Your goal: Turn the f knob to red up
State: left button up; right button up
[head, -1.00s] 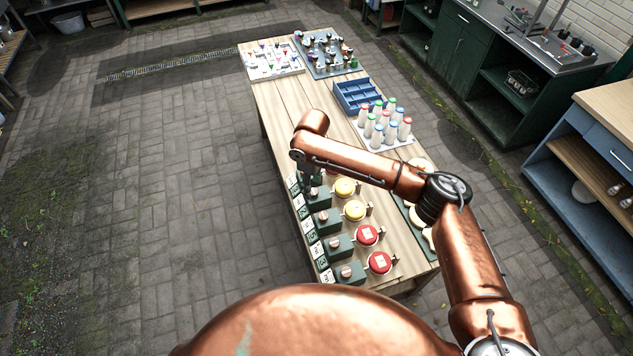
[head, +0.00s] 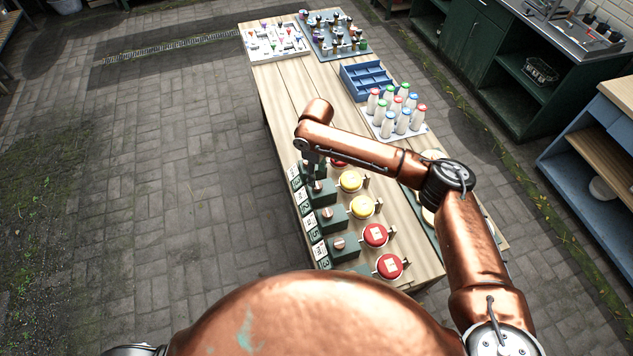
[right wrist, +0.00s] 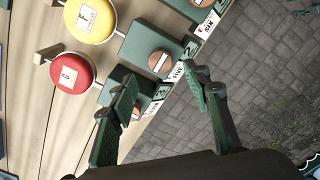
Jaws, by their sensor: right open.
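The f knob (right wrist: 160,62) is a round brown knob with a pale bar across it, on a dark green box beside a yellow disc marked F (right wrist: 90,18). Nothing is held, and I cannot tell whether the fingers touch the knob. In the head view my right gripper (head: 313,176) points down at the far end of the knob row and partly hides the boxes there. My left gripper is out of view.
A red disc marked G (right wrist: 72,73) is beside F; the left finger covers part of its box. More green knob boxes (head: 339,243) and red discs (head: 375,235) stand nearer me. White bottles (head: 398,112) and a blue tray (head: 365,80) are further back on the table.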

aim_at(317, 185)
notch_tip(317, 185, down, 6)
jog(key=shift+r, duration=0.1)
jog(key=shift+c, duration=0.2)
jog(key=c, duration=1.1)
